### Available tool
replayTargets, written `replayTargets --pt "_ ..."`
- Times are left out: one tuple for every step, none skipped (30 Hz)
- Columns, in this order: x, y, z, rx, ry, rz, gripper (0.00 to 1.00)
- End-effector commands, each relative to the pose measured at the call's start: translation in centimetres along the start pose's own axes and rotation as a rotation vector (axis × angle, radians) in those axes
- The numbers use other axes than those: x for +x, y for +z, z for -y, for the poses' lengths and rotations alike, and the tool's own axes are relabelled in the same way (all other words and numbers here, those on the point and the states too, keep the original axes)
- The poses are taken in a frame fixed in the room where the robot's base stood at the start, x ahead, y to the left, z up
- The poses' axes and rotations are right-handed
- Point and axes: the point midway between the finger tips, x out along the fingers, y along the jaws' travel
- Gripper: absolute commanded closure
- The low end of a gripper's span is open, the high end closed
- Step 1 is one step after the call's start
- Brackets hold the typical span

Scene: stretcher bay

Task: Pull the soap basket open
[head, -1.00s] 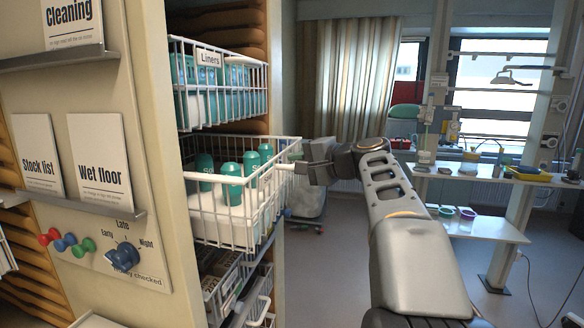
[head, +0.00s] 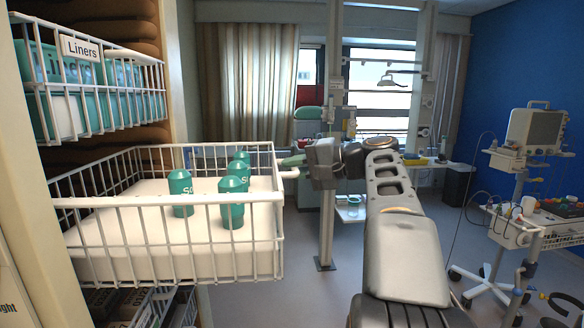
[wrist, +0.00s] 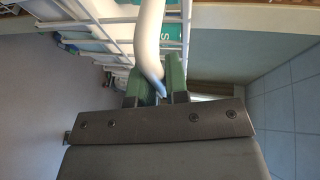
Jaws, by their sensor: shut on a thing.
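The soap basket (head: 112,201) is a white wire basket at the left of the head view, extending out from the shelf unit. Teal soap bottles (head: 233,205) stand upright on its pale floor. Its white handle (wrist: 149,40) runs between the green fingers of my gripper in the wrist view. My gripper (head: 296,167) is at the basket's right end in the head view, shut on the handle; it also shows in the wrist view (wrist: 156,86). The exact contact is small in the head view and partly hidden in the wrist view.
The Liners basket (head: 100,90) sits above the soap basket, further back. Storage baskets (head: 130,308) are below. A monitor cart (head: 520,225) stands at the right, and a post (head: 327,225) stands beyond my gripper. The floor between post and cart is clear.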

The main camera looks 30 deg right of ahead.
Motion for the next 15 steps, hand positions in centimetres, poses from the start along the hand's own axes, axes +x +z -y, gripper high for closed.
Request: replayTargets --pt "0.01 0.03 -0.09 0.001 0.001 0.005 1.00" --pt "0.00 0.03 -0.09 0.001 0.001 0.006 1.00" --pt "-0.01 0.03 -0.09 0.001 0.001 0.006 1.00" --pt "-0.01 0.03 -0.10 0.001 0.001 0.006 1.00" --pt "-0.02 0.03 -0.10 0.001 0.001 0.006 1.00" --pt "-0.02 0.02 -0.10 0.001 0.001 0.006 1.00" --pt "-0.03 0.02 -0.10 0.001 0.001 0.006 1.00" --pt "-0.06 0.00 -0.11 0.001 0.001 0.005 1.00" --pt "-0.07 0.00 -0.11 0.001 0.001 0.005 1.00" --pt "-0.07 -0.01 -0.11 0.001 0.001 0.005 1.00" --pt "-0.07 -0.01 -0.11 0.001 0.001 0.004 1.00" --pt "-0.07 -0.01 -0.11 0.001 0.001 0.004 0.83" --pt "-0.07 -0.01 -0.10 0.001 0.001 0.004 0.80" --pt "-0.07 -0.01 -0.10 0.001 0.001 0.004 0.78" --pt "-0.07 -0.02 -0.09 0.001 0.000 0.004 0.74"
